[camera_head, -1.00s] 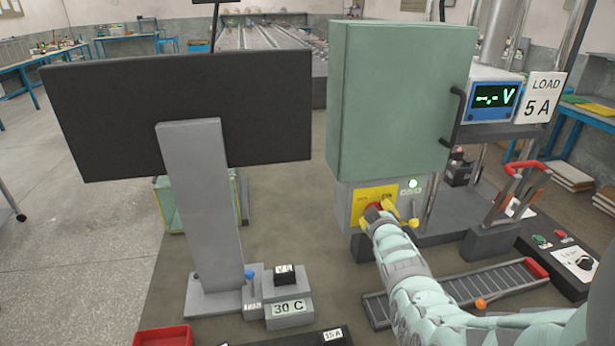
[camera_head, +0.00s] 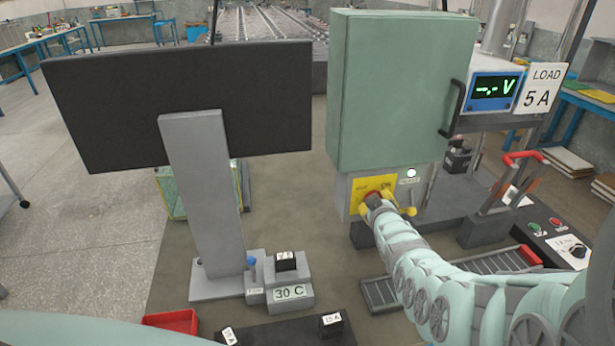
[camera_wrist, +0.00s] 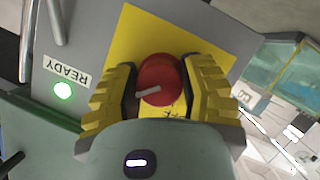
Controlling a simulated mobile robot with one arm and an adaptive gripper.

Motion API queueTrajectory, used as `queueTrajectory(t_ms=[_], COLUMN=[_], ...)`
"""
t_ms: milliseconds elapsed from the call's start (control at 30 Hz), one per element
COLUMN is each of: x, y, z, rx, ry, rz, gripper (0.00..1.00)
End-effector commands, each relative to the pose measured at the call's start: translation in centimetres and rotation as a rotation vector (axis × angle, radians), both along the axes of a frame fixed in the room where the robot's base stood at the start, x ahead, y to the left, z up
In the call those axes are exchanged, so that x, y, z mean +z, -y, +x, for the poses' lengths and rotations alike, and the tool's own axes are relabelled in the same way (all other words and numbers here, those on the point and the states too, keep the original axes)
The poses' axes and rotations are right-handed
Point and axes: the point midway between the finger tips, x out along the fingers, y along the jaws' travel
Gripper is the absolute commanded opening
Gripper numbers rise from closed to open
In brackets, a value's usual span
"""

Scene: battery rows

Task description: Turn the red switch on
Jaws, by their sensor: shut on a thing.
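The red switch (camera_wrist: 160,80) is a round red knob with a pale pointer line, on a yellow plate (camera_wrist: 200,42) low on the front of the green-grey cabinet (camera_head: 400,95). In the wrist view the pointer line runs slantwise across the knob. My gripper (camera_wrist: 165,85) has yellow ribbed fingers on both sides of the knob, shut on it. In the head view my gripper (camera_head: 380,200) is at the plate and hides part of the knob. The lettering on the plate is partly covered. A lamp marked READY (camera_wrist: 63,91) glows green beside the plate.
A black monitor on a grey stand (camera_head: 203,190) is to the left. A meter (camera_head: 492,92) shows "-.- V" next to a LOAD 5 A sign (camera_head: 540,88). A red-handled lever (camera_head: 520,160) and a slatted tray (camera_head: 382,296) are near my arm. A red bin (camera_head: 172,321) is low left.

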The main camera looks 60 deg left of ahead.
Motion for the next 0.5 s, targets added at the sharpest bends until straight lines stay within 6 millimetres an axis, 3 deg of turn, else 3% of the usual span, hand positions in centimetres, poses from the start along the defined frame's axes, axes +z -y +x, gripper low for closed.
queueTrajectory(t_ms=[33,300,500], x=[-0.09,-0.04,-0.03], y=[0.04,0.02,0.00], z=[0.01,0.00,-0.01], rx=[0.000,0.000,0.000], ry=[-0.001,0.000,0.000], rz=[-0.002,-0.001,-0.001], gripper=[0.48,0.75,0.75])
